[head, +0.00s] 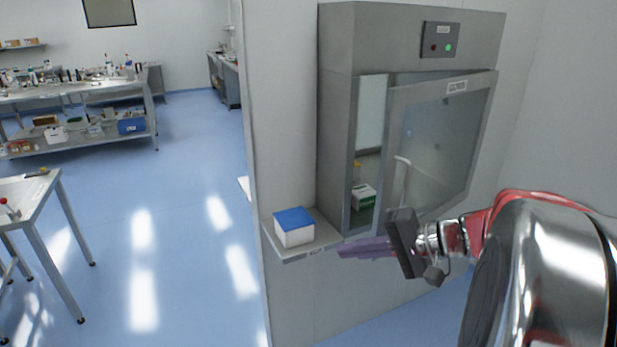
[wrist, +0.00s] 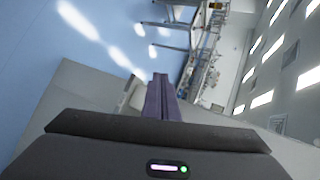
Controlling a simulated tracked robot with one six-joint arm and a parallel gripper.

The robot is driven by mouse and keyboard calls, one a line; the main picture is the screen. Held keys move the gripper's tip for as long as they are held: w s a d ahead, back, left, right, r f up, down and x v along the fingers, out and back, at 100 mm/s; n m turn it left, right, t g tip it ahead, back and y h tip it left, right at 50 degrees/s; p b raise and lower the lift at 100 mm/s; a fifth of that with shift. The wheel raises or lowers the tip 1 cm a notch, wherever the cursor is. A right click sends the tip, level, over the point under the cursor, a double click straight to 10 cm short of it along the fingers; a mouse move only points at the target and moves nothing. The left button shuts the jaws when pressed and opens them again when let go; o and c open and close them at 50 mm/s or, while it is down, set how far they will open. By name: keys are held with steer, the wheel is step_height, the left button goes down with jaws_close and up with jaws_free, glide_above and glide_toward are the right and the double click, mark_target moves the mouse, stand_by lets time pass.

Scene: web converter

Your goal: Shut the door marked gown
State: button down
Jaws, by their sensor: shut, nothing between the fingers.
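A grey-framed glass door (head: 440,140) on the wall cabinet (head: 336,120) stands partly open in the head view, with a gap along its left side. A small label (head: 457,86) sits on its top rail, too small to read. A pale bar handle (head: 402,182) is near its left edge. My gripper (head: 342,250) is shut and empty, with purple fingers pointing left. It is below the door's lower left corner in the picture, in front of the cabinet's lower edge. In the wrist view my shut fingers (wrist: 160,82) show; the door does not.
A white box with a blue lid (head: 294,228) stands on a small ledge (head: 300,255) left of the cabinet. A green and white box (head: 363,196) is inside. A panel with red and green lights (head: 440,40) is above the door.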

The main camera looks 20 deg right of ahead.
mark_target(385, 186)
steer(key=s+d+r+m+t+h, duration=0.1)
steer(key=d+t, duration=0.3)
steer(key=d, duration=0.7)
steer(key=s+d+r+m+t+h, duration=0.1)
steer(key=d+r+m+t+h, duration=0.1)
steer(key=d, duration=0.9)
steer(key=shift+s+d+r+m+t+h, duration=0.2)
steer(key=shift+s+m+t+h, duration=0.2)
steer(key=shift+m+t, duration=0.6)
steer(key=shift+w+a, duration=0.1)
steer(key=x, duration=1.4)
steer(key=shift+f, duration=0.15)
